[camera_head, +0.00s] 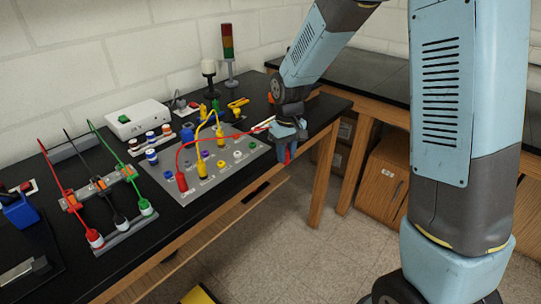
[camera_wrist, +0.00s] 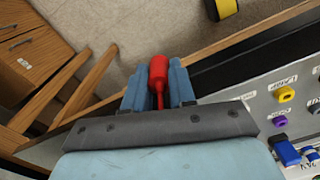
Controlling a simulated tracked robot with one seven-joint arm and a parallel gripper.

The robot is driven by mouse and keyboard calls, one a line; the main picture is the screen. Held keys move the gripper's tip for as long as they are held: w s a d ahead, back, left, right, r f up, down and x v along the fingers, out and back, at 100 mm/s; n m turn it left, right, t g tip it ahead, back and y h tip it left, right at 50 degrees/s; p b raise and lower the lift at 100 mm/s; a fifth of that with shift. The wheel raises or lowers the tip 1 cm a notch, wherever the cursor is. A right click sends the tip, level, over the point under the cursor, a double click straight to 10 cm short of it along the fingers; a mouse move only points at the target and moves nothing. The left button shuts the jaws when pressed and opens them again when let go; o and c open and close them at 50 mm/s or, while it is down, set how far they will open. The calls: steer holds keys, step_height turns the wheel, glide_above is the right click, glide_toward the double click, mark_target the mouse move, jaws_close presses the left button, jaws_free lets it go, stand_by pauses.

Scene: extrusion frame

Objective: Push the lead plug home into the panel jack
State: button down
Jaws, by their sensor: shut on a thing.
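My gripper (camera_head: 287,148) is shut on a red lead plug (camera_wrist: 158,72), gripped between its two blue fingers in the wrist view. The gripper and plug are out past the bench's front edge, right of the grey jack panel (camera_head: 181,196) and apart from it. The red lead (camera_head: 228,137) arcs from near my gripper to another red plug (camera_head: 182,182) standing in the panel's left part. The panel also shows at the right of the wrist view, with a yellow jack (camera_wrist: 286,94) and a purple jack (camera_wrist: 280,122). The held plug's tip is hard to make out.
A yellow lead (camera_head: 208,117) arches over the panel from a yellow plug (camera_head: 201,168). At the left, a rack (camera_head: 128,236) carries red, black and green leads. A white box (camera_head: 137,118) and a signal tower (camera_head: 228,50) stand behind. Open floor lies before the bench.

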steer(key=w+d+f+m, duration=0.3)
steer(key=w+d+f, duration=0.3)
steer(key=w+d, duration=0.2)
steer(key=w+d+f+m, duration=0.3)
steer(key=w+d+f, duration=0.2)
steer(key=w+d, duration=0.3)
steer(key=d, duration=0.3)
steer(key=shift+d+f, duration=0.4)
